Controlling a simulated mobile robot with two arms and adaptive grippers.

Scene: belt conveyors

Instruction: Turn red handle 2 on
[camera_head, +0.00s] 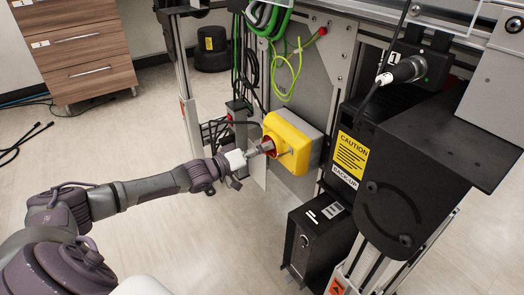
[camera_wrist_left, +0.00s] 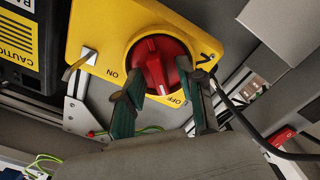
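The red handle (camera_wrist_left: 160,62) is a rotary knob on a yellow switch box (camera_wrist_left: 108,28), with ON printed at its left and OFF below it in the left wrist view. In the head view, the yellow box (camera_head: 291,132) is on the grey machine frame, and my left gripper (camera_head: 258,151) is in front of its face, hiding part of the red handle (camera_head: 269,147). In the left wrist view, my left gripper (camera_wrist_left: 160,83) has its two fingers apart, one on each side of the handle's lower part. Contact cannot be told. My right gripper is not in view.
A black BACK-UP unit with a yellow caution label (camera_head: 351,155) stands right of the switch box. A black box (camera_head: 318,238) is below it. Green cables (camera_head: 285,70) hang above. A wooden drawer cabinet (camera_head: 82,55) stands back left. The floor at left is mostly clear.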

